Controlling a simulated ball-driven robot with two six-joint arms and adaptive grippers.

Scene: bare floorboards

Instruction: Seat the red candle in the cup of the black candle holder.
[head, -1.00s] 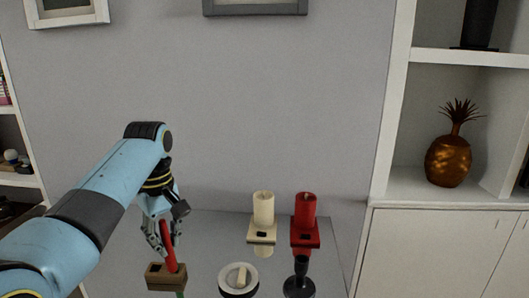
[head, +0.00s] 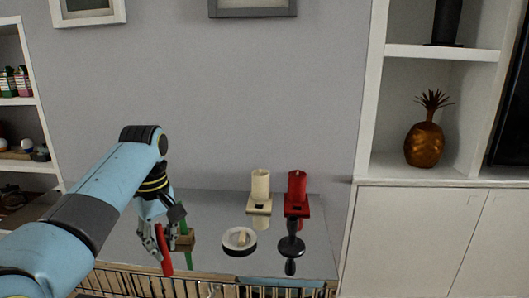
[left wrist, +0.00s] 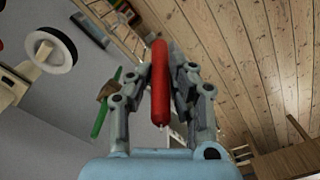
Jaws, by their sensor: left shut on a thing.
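The red candle (head: 165,250) is a slim taper held nearly upright, leaning slightly, in my left gripper (head: 160,238). In the left wrist view the gripper (left wrist: 160,92) is shut on the candle (left wrist: 159,75), with one end pointing out past the fingers. The black candle holder (head: 291,246) stands upright on the glossy table at the right, with a round base and a narrow stem. Its cup (head: 291,223) is at the top, and its inside cannot be made out. The gripper and candle are well left of the holder, apart from it. My right gripper is not in view.
A wooden block (head: 185,239) with a green candle (head: 186,230) is just behind the held candle. A white dish (head: 230,240) lies between gripper and holder. The table's front edge is near the gripper.

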